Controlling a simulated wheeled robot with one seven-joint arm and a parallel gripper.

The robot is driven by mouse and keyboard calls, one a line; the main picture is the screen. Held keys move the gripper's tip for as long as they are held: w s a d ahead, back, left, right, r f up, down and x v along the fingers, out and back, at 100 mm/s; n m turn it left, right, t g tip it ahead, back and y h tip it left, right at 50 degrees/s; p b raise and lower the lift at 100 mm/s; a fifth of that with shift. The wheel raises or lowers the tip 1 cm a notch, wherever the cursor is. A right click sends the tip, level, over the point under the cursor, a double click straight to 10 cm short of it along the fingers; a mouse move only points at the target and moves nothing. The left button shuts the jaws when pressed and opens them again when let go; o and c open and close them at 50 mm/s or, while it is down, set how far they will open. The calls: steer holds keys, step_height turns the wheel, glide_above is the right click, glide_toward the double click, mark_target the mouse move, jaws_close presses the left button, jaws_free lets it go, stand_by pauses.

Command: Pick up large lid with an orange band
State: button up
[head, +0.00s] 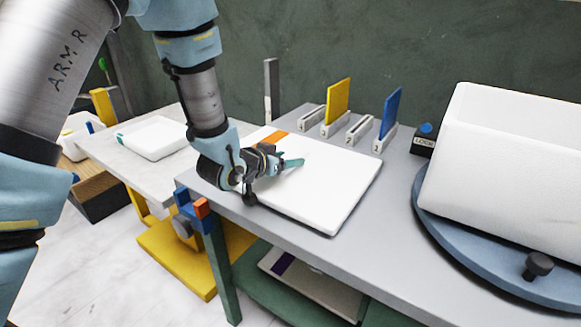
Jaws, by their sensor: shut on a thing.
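The large lid with an orange band (330,194) is a flat white slab on the grey table, with an orange strip (272,139) near its back left corner. My gripper (284,163) is over the left part of the lid, shut on a small teal piece (294,163) that looks like the lid's grip. The wrist hides part of the lid's left edge. The lid looks level; I cannot tell whether it rests on the table or is just clear of it.
A white foam box (510,165) stands on a blue round turntable (435,230) at the right. Slotted holders with a yellow panel (338,101) and a blue panel (391,113) stand behind the lid. A smaller white lid (158,138) lies on the left table. Another slab (315,285) lies below.

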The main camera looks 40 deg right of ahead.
steer(key=c, duration=0.4)
